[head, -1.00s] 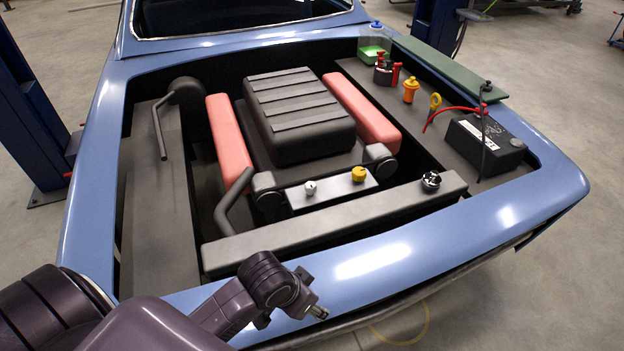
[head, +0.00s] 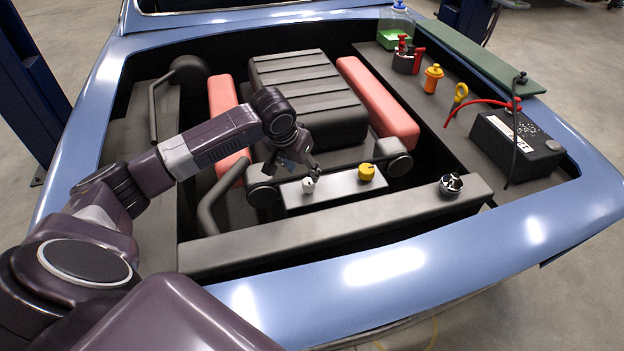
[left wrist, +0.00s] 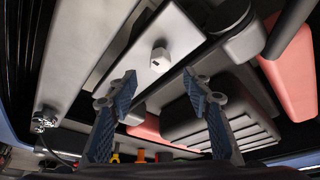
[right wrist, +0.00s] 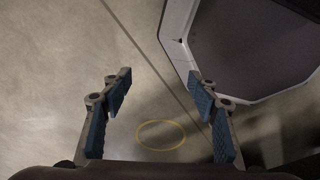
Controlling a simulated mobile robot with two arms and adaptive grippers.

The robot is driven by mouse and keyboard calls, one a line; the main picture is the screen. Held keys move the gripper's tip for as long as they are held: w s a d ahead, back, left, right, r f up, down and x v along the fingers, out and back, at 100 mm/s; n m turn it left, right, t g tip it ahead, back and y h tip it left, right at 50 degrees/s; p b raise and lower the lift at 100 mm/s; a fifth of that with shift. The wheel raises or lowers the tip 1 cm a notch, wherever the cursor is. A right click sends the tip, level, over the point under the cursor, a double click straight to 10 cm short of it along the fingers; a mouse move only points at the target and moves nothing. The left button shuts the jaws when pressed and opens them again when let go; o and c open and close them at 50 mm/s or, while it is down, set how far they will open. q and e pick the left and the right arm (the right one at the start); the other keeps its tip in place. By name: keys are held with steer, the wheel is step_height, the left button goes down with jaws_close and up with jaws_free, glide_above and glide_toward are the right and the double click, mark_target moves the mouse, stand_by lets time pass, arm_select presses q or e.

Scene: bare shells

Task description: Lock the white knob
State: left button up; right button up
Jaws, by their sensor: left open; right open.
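The white knob (head: 308,184) is a small cap with a dark mark on the left part of a light grey panel (head: 336,188) in the engine bay. It also shows in the left wrist view (left wrist: 160,58), beyond and between my fingers. My left gripper (head: 291,170) is open and empty, just behind and left of the white knob, apart from it. In the left wrist view its blue-padded fingers (left wrist: 160,90) are spread wide. My right gripper (right wrist: 160,85) shows only in its own wrist view, open and empty over the floor.
A yellow knob (head: 367,172) sits right of the white knob on the same panel. A grey crossbar (head: 340,222) with a dark cap (head: 451,185) runs in front. The ribbed engine block (head: 308,95) and red covers (head: 378,103) stand behind. A battery (head: 515,145) is at right.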

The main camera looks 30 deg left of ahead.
mark_target(308, 182)
arm_select(q)
steer(key=x, duration=0.3)
steer(key=shift+f+p, duration=0.1)
steer(key=shift+p, duration=0.2)
steer(key=x, duration=0.3)
steer(key=shift+w+f, duration=0.1)
steer(key=shift+f, duration=0.05)
steer(key=shift+w+f, duration=0.15)
steer(key=shift+f, duration=0.25)
arm_select(e)
steer(key=shift+s+d+r, duration=0.3)
steer(key=shift+s+r, duration=0.25)
steer(key=shift+s, duration=0.05)
arm_select(q)
steer(key=c, duration=1.1)
steer(key=shift+p, duration=0.3)
arm_select(e)
steer(key=shift+a, duration=0.3)
